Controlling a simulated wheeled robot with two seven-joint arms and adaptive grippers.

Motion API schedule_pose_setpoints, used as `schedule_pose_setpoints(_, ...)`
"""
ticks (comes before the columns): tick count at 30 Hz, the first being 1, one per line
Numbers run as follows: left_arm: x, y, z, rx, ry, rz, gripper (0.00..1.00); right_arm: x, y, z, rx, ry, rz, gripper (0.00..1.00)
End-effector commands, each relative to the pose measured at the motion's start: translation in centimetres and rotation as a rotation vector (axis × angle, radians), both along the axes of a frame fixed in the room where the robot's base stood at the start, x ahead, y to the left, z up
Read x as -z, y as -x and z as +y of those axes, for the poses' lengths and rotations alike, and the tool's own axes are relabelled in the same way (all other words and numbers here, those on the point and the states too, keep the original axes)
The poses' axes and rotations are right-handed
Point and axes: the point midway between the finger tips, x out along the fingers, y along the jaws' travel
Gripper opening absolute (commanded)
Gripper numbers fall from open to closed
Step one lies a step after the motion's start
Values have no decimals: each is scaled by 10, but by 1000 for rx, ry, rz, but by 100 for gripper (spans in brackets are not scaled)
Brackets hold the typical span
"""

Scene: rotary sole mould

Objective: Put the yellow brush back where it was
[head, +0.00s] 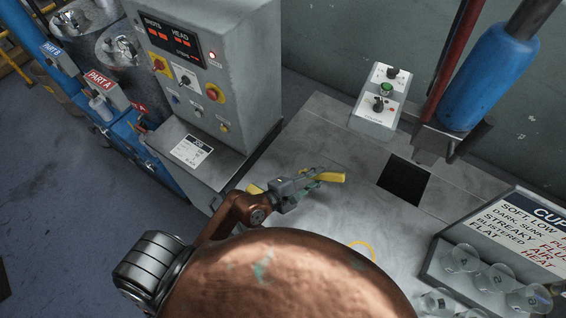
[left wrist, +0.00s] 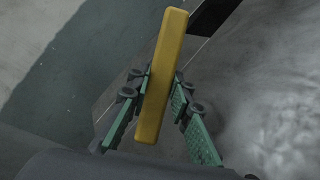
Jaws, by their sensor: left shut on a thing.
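The yellow brush (head: 330,177) shows in the head view as a yellow bar at the tip of my left gripper (head: 306,186), above the grey worktop (head: 325,140). In the left wrist view the yellow brush (left wrist: 166,70) is a long, plain yellow bar between the green-padded fingers of my left gripper (left wrist: 162,98). The gripper is shut on it. A second yellow bit (head: 256,188) shows behind the gripper in the head view; I cannot tell whether it belongs to the brush. No bristles are clearly visible. My right gripper is not in view.
A yellow ring (head: 362,248) lies or is marked on the worktop, partly hidden by my arm. A control cabinet (head: 215,75) stands at the left and a small knob box (head: 380,100) at the back. A dark square opening (head: 403,180) and a rack of clear cups (head: 463,258) are at the right.

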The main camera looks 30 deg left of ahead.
Motion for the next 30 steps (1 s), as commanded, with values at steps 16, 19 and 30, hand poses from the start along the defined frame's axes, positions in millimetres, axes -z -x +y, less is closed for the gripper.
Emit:
schedule_pose_setpoints(16, -15, 33, 19, -79, -108, 815, 0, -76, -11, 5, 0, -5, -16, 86)
schedule_pose_setpoints(19, -25, 47, 48, -174, -71, 964, 0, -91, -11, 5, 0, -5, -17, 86)
schedule_pose_setpoints(30, -31, 49, 94, -293, 3, 1105, 0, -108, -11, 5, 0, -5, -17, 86)
